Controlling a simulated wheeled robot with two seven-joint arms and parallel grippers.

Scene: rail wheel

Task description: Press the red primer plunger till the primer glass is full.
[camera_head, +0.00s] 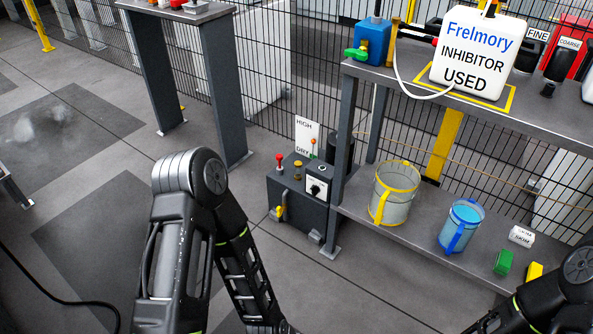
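A dark pump box (298,205) stands on the floor beside the shelf's left leg. A small red-topped plunger (279,158) stands upright on its top left. A small amber-capped piece (298,164) is just right of it; I cannot tell whether this is the primer glass, nor any fill level. My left arm reaches in front of the box at the lower left, apart from the plunger in the picture. My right arm shows at the lower right corner. Both grippers are beyond the bottom of the picture.
The box carries a black dial (316,188) and a yellow tap (280,212). The lower shelf holds a yellow-rimmed bucket (394,195) and a blue jug (460,226). A white inhibitor container (478,55) stands on the upper shelf (545,115).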

